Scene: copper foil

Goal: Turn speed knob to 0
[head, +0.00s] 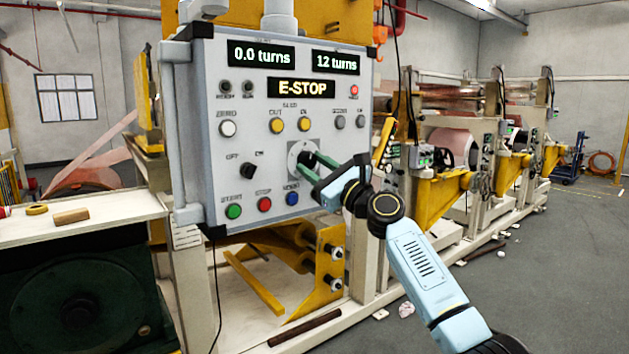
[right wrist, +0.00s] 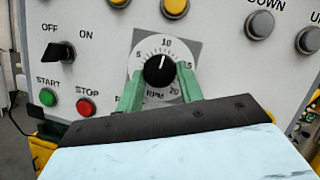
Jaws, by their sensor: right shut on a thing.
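The speed knob (right wrist: 159,71) is black and round, on a white dial marked 5, 10, 15 and 20 with RPM below it. Its white pointer line points up, close to the 10. My right gripper (right wrist: 160,88) has its two green fingers on either side of the knob, shut on it. In the head view my right gripper (head: 308,161) reaches the dial plate (head: 294,149) on the grey control panel (head: 205,160), and its fingers hide most of the knob. The 0 mark is not readable. My left gripper is not in view.
Around the dial are the OFF/ON switch (head: 248,170), a green start button (head: 233,211), a red stop button (head: 264,204) and a blue button (head: 292,198). The panel displays show 0.0 turns, 12 turns and E-STOP (head: 304,87). A white table (head: 95,218) stands at left.

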